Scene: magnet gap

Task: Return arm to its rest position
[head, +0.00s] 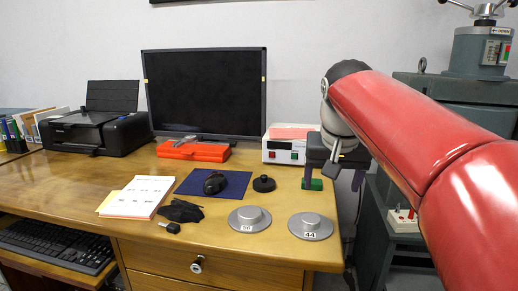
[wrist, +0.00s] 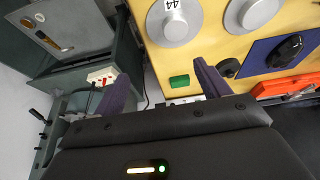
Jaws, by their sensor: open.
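My gripper (head: 332,187) hangs at the end of my red arm over the right edge of the desk, fingers pointing down. In the wrist view the two purple fingers of my gripper (wrist: 162,82) are spread wide with nothing held between them. A small green block (head: 313,184) lies on the desk beside the left finger. In the wrist view the green block (wrist: 179,81) shows between the fingers, beyond them on the desk, and no contact is visible.
Grey discs labelled 56 (head: 249,219) and 44 (head: 310,226) lie on the desk (head: 270,250). A black round piece (head: 264,184), mouse (head: 215,183), red case (head: 194,151) and power supply (head: 285,145) are nearby. A grey-green machine (head: 470,110) stands at right.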

